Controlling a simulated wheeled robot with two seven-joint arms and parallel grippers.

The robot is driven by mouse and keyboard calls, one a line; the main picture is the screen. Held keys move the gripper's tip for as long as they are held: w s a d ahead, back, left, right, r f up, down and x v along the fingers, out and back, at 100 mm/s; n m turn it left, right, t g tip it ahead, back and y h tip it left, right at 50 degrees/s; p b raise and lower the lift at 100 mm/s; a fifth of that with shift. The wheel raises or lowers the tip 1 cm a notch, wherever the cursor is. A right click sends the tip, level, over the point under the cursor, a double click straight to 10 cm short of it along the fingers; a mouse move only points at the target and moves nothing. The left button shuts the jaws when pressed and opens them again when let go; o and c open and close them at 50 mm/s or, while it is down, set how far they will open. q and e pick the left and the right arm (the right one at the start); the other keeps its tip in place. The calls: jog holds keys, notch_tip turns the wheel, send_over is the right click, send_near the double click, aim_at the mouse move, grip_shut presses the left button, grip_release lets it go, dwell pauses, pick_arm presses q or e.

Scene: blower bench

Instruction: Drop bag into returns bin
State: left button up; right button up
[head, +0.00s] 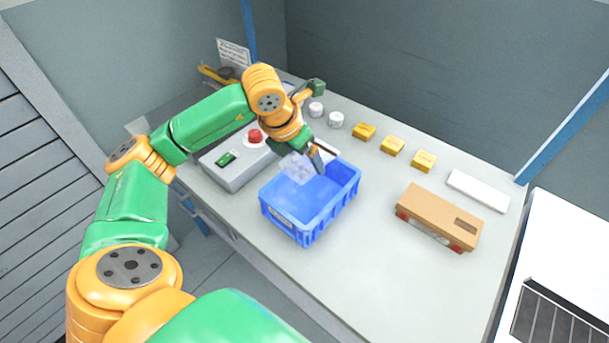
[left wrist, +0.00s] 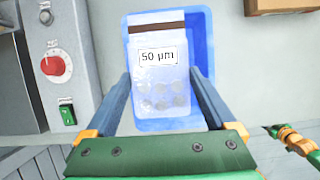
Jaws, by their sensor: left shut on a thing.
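My left gripper (head: 316,157) is shut on a clear bag (head: 297,168). In the left wrist view the bag (left wrist: 160,88) lies between the two fingers, with a brown strip along its top, a "50 µm" label and several round pale discs inside. A blue bin (head: 312,217) stands on the bench, open at the top. The bag is over the bin's opening, toward its left rear side; the bin (left wrist: 203,30) shows behind the bag in the wrist view. A green and orange part, seemingly of my right arm (left wrist: 292,138), shows at the wrist view's right edge; its jaws are unclear.
A grey control box (head: 235,172) with a red button and green switch stands left of the bin. A brown carton (head: 440,217) lies to the right. Yellow blocks (head: 393,146), white round pieces (head: 336,119) and a white bar (head: 478,190) line the back.

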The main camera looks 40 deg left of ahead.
pick_arm(q)
jog(key=o, duration=1.1)
jog(key=shift+a, duration=0.15)
jog(key=shift+o, duration=0.2)
jog(key=v, duration=0.7)
jog(key=shift+s+r+b, duration=0.1)
jog(key=shift+s+b, duration=0.1)
jog(key=shift+b, duration=0.15)
